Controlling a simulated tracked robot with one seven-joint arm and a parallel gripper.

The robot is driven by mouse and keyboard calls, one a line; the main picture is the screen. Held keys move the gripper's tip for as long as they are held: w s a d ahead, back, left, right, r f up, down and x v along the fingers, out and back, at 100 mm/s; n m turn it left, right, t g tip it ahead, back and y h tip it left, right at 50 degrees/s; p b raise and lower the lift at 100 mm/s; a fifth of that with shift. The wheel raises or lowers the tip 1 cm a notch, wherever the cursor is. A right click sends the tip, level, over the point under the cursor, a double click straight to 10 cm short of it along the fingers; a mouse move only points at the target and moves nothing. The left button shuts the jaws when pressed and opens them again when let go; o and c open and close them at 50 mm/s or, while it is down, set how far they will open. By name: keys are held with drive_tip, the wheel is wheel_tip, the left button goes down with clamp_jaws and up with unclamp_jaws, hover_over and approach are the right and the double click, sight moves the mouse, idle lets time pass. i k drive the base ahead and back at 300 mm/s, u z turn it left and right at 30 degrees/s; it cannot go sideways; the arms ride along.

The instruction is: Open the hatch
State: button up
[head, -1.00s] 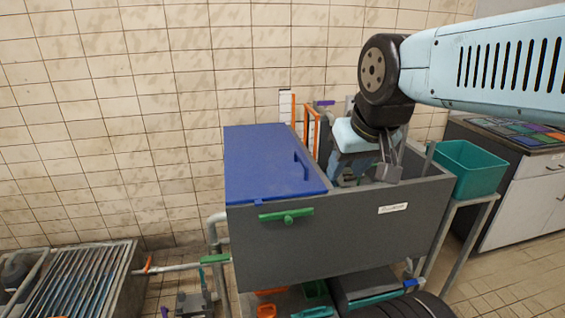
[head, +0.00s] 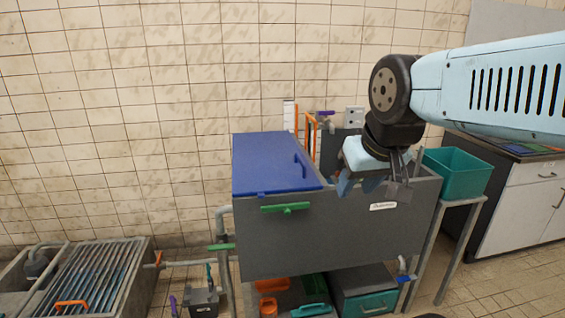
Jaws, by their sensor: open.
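The hatch (head: 268,165) is a blue lid with a blue handle (head: 301,166) near its right edge. It lies flat and closed over the left part of a dark grey tank (head: 330,240). A green T-shaped handle (head: 286,208) sits on the tank's front wall just below the lid's front edge. My gripper (head: 372,190) is to the right of the lid, over the tank's uncovered right part. It points down, is open and holds nothing visible. It is apart from the lid and its handle. The tank's inside is mostly hidden behind the front wall and my arm.
A teal bin (head: 458,172) stands on a stand right of the tank. Orange frames (head: 312,138) rise behind the lid. A grated basin (head: 85,280) is at the lower left, with pipes between it and the tank. Tiled wall stands close behind.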

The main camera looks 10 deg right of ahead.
sight(265, 162)
drive_tip(key=z, duration=0.2)
drive_tip(key=i, duration=0.9)
drive_tip(key=u, duration=0.1)
